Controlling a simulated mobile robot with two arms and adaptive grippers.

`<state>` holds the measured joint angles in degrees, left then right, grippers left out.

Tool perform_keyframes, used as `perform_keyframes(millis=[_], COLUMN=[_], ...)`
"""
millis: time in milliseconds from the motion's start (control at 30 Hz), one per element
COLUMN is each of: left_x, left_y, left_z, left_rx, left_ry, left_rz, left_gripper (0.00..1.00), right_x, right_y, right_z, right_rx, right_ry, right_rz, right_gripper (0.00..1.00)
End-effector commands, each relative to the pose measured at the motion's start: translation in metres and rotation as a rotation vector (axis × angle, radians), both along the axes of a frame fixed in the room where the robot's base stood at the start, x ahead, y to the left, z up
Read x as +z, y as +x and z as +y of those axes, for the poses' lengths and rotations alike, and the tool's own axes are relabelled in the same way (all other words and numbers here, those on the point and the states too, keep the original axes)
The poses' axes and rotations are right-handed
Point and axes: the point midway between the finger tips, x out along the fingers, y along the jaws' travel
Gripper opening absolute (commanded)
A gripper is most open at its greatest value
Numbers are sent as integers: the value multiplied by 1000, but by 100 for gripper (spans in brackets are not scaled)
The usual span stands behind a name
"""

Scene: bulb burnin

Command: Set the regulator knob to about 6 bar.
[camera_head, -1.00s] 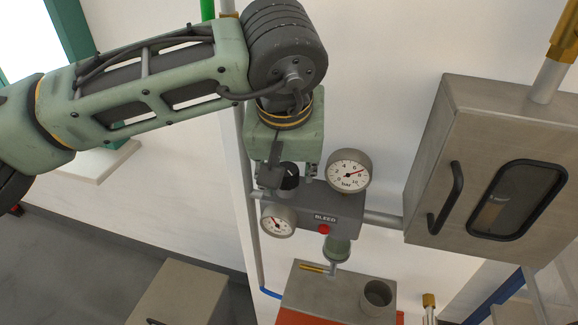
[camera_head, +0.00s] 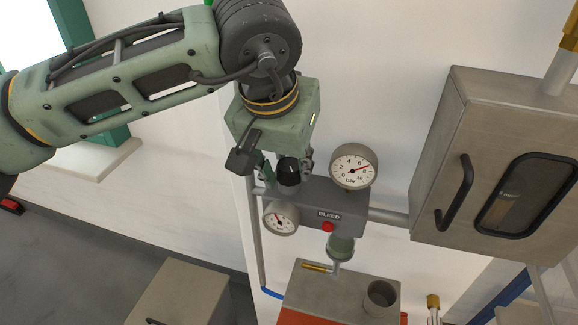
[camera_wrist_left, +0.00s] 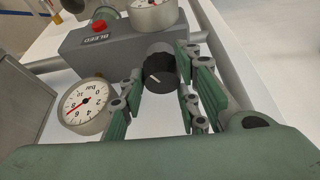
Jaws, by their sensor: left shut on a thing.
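The black regulator knob (camera_head: 289,171) sticks up from the grey block marked BLEED (camera_head: 325,199). My left gripper (camera_wrist_left: 158,86) is shut on the knob, one finger on each side; in the wrist view the knob (camera_wrist_left: 160,68) shows a pale pointer line. In the head view my left gripper (camera_head: 285,173) comes down on it from above. The larger bar gauge (camera_head: 353,167), also in the wrist view (camera_wrist_left: 84,106), has its red needle between 6 and 8. A smaller gauge (camera_head: 281,218) sits at the block's front left. My right gripper is not in view.
A red button (camera_head: 328,227) sits on the block's front, with a greenish bowl (camera_head: 341,248) below. A metal cabinet (camera_head: 436,180) with a black handle stands at the right. A grey box with a round socket (camera_head: 345,290) is below.

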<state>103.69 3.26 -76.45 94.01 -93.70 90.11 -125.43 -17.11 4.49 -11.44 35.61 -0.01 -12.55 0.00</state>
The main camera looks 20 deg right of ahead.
Motion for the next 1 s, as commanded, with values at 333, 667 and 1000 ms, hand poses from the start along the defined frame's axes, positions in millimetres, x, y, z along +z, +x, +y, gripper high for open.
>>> perform_keyframes(millis=[333,667,1000], left_x=[-1,-1,-1], left_y=[-2,-2,-2], left_z=[1,2,3], left_rx=[-255,-385,-408], left_ry=[-5,-2,-1], left_rz=[5,5,5], left_gripper=[4,4,4], right_x=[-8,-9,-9], right_y=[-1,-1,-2], right_z=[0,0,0], right_rx=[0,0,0], right_ry=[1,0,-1], right_rz=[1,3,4], right_gripper=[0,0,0])
